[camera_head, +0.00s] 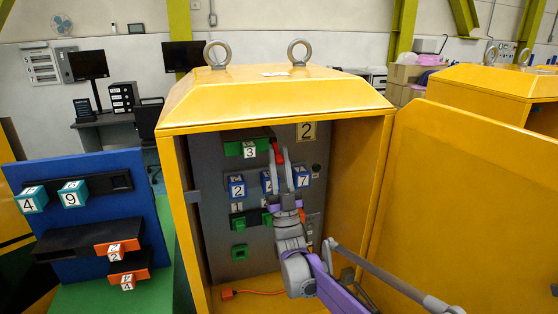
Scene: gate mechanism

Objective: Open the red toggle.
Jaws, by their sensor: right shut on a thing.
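The red toggle (277,150) shows as a small red piece in the upper middle of the grey panel (222,215), inside the yellow cabinet. It lies just right of the white tag numbered 3. My right gripper (280,163) reaches in from the lower right and is shut on the red toggle. Its fingers hide part of the toggle and of the blue block behind them. My left gripper is not in view.
Blue numbered blocks (237,187) and green pieces (239,252) sit on the panel around my arm. The cabinet door (460,210) stands open at the right. A blue board (70,175) with numbered cubes stands at the left. An orange cable (250,292) lies on the cabinet floor.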

